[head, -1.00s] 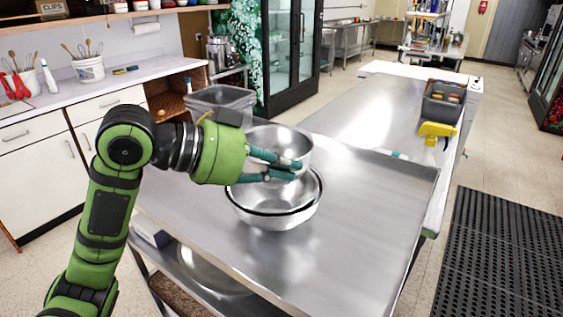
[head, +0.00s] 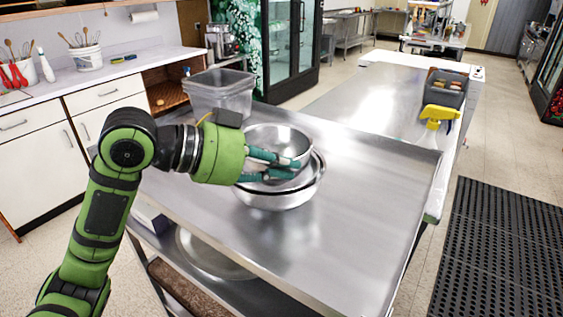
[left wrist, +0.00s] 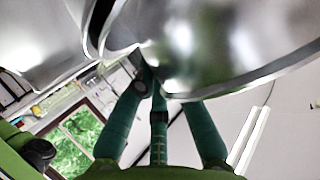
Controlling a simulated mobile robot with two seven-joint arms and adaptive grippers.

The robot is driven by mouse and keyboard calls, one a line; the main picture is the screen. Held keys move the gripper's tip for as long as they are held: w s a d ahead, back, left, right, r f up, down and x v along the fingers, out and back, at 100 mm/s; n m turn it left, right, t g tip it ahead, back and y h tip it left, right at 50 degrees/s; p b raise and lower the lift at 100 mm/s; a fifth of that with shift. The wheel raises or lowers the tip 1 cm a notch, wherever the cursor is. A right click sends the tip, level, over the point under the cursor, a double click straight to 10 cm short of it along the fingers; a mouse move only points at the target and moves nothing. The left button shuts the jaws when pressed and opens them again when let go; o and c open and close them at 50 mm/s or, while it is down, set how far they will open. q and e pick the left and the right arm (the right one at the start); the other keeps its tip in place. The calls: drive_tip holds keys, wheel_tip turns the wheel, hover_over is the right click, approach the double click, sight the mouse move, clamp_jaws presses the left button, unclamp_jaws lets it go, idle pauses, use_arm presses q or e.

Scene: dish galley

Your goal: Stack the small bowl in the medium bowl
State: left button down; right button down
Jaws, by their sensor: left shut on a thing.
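The small steel bowl (head: 272,137) is upright, its lower part inside the medium steel bowl (head: 282,201), which stands on the steel table. My left gripper (head: 290,167) comes in from the left, its teal fingers shut on the near side of the small bowl. The fingers hide part of both bowls, and I cannot tell whether the small bowl touches the bottom of the medium one. In the left wrist view the fingers (left wrist: 155,85) reach up to shiny bowl metal (left wrist: 235,40). My right gripper is not in view.
A clear plastic tub (head: 222,97) stands behind the bowls on the left. The front and right of the steel table (head: 350,220) are clear. A round steel vessel (head: 205,258) lies on the lower shelf.

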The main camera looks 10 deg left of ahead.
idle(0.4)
use_arm(q)
drive_tip(key=c, duration=1.2)
unclamp_jaws()
drive_tip(key=shift+s, duration=0.1)
drive_tip(key=v, duration=1.2)
drive_tip(key=shift+a, duration=0.1)
